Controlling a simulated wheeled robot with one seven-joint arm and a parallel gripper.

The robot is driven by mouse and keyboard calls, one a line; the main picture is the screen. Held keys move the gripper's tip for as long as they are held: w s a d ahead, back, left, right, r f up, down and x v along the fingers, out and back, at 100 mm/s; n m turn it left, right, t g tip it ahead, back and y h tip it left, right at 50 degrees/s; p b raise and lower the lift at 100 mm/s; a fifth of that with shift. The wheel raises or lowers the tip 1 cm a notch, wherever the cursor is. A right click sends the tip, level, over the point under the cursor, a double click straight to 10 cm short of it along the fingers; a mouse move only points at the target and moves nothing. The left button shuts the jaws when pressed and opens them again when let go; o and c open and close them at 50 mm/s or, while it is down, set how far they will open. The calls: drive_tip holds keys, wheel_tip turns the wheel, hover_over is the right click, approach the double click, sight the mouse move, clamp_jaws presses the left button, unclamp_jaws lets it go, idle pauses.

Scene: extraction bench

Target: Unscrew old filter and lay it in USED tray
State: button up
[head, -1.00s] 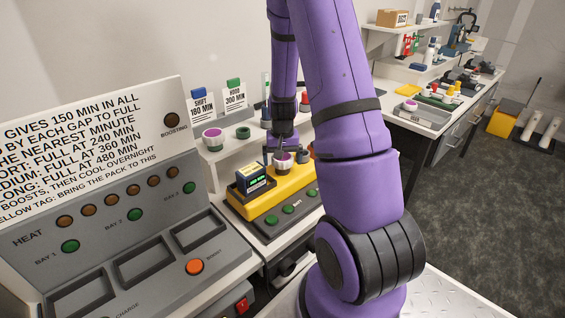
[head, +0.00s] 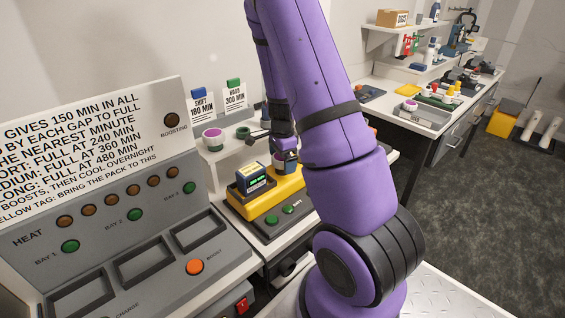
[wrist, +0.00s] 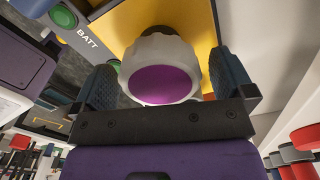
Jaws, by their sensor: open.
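The filter (wrist: 163,72) is a ribbed pale-grey cap with a purple face. In the wrist view it sits upright over the yellow housing (wrist: 135,22), which also shows in the head view (head: 243,207). My gripper (wrist: 163,66) is open, with one dark finger on each side of the filter. I cannot tell whether either finger touches it. In the head view my gripper (head: 287,155) is at the back of the yellow housing and largely hides the filter. A grey tray (head: 434,122) on the far right bench holds a white-and-purple piece; I can read no USED label.
A labelled battery block (head: 252,178) stands on the housing close to my gripper. A white-and-purple cup (head: 212,139) and a green ring (head: 243,132) sit on the shelf behind. A grey charger panel (head: 130,250) fills the left front.

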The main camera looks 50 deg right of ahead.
drive_tip(key=c, duration=1)
drive_tip(key=n, duration=0.4)
drive_tip(key=shift+r, duration=2.7)
